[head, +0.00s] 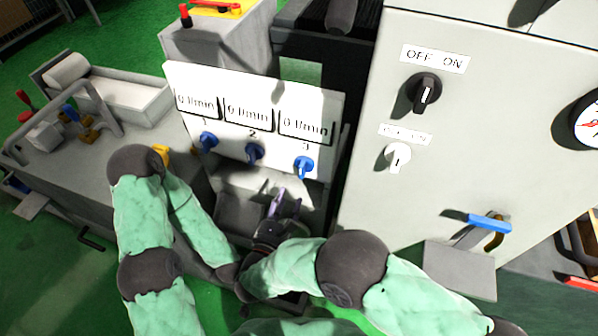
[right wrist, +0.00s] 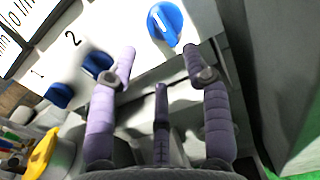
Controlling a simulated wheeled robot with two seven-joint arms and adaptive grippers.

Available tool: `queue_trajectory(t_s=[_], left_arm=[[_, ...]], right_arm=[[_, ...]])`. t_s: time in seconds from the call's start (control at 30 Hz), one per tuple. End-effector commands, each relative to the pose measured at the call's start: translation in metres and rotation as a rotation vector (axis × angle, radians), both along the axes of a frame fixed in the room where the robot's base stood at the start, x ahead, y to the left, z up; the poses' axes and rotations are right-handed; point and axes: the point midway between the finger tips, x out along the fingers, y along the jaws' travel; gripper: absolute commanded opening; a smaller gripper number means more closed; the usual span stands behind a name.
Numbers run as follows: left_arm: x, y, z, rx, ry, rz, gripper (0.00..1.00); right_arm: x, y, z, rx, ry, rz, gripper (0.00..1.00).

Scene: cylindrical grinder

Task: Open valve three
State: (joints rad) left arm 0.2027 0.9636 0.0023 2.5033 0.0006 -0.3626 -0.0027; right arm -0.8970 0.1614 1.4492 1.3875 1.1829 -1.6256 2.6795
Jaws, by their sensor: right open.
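Valve three is a blue knob (head: 303,167) below the number 3 on a white panel (head: 290,95) in the head view. Its display reads 0 l/min. In the right wrist view the blue knob (right wrist: 165,24), with a white line on it, is at the top, just beyond the fingertips. Blue knobs for valve one (head: 208,141) and valve two (head: 254,152) sit to its left. My right gripper (head: 276,204) is below valve three, pointing up at the panel. In the right wrist view its fingers (right wrist: 160,60) are spread, empty and apart from the knob. My left gripper is not visible.
A grey cabinet (head: 470,130) right of the panel carries a black OFF/ON switch (head: 424,93), a white knob (head: 397,156) and a blue-handled lever (head: 489,223). A grey bench (head: 70,165) with small coloured valves stands at left. A yellow part (right wrist: 42,154) shows lower left in the wrist view.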

Motion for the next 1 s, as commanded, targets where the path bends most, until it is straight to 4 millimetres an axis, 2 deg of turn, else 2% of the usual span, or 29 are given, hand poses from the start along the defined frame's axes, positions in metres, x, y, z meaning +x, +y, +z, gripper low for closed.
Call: queue_trajectory(t_s=[0.53, 0.7, 1.0], left_arm=[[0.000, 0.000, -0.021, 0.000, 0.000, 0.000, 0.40], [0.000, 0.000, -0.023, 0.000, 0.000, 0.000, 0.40], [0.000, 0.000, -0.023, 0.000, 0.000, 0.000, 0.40]], right_arm=[[0.082, -0.028, -0.003, -0.004, 0.004, -0.002, 0.49], [0.094, -0.031, -0.001, -0.004, 0.003, 0.000, 0.49], [0.097, -0.032, -0.001, -0.004, 0.003, 0.002, 0.49]])
